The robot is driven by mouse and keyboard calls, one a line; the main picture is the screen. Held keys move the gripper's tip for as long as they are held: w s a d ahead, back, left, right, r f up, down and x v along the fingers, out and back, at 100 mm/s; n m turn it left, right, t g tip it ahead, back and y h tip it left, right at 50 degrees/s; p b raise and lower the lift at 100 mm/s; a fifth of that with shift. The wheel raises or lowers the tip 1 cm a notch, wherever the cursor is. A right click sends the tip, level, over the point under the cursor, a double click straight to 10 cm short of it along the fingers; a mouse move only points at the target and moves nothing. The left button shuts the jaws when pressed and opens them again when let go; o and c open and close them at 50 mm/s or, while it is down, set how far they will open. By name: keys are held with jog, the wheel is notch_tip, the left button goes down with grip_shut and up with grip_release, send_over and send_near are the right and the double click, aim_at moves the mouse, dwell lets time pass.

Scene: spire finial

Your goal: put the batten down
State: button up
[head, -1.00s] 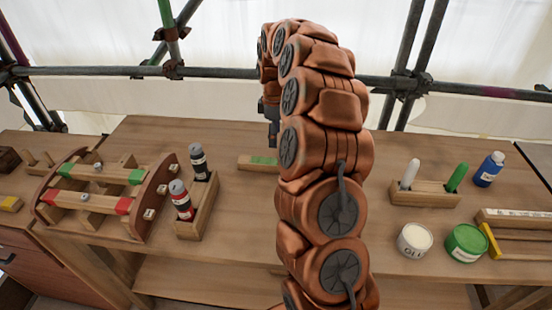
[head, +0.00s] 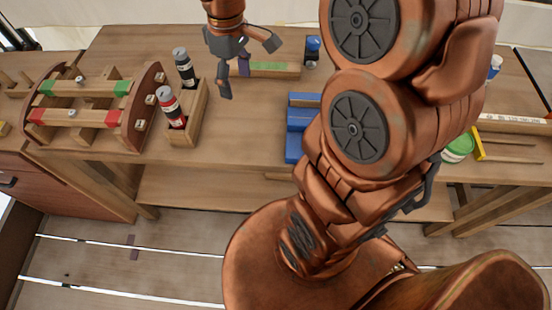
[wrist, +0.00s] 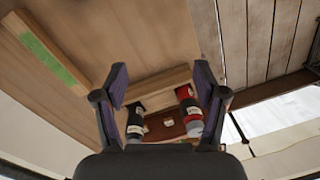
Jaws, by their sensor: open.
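A wooden batten with a green patch (head: 270,67) lies flat on the bench, right of the bottle holder. In the wrist view the batten (wrist: 48,52) is at the upper left, outside my jaws and apart from them. My gripper (head: 250,70) is open above the bench, between the bottle holder and the batten, and partly overlaps the batten's left end in the head view. In the wrist view my open gripper (wrist: 160,80) has nothing held between its fingers; the bottle holder shows beyond them.
A wooden holder (head: 202,112) carries a black-labelled bottle (head: 184,68) and a red bottle (head: 171,108). A curved rack (head: 138,105) with red- and green-marked bars stands left. A blue block (head: 297,130) and a blue bottle (head: 312,52) are right. Bare bench lies in front of the batten.

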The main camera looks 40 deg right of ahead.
jog(key=s+a+f+m, duration=0.1)
jog(key=s+a+m, duration=0.1)
jog(key=s, duration=0.8)
jog(key=s+a+f+m+g, duration=0.1)
jog(key=s+a+m, duration=0.1)
jog(key=s, duration=0.8)
jog(key=shift+s+a+f+m+h, duration=0.25)
jog(key=shift+a+f+m+h, duration=0.1)
jog(key=shift+m, duration=0.55)
jog(key=shift+d, duration=0.15)
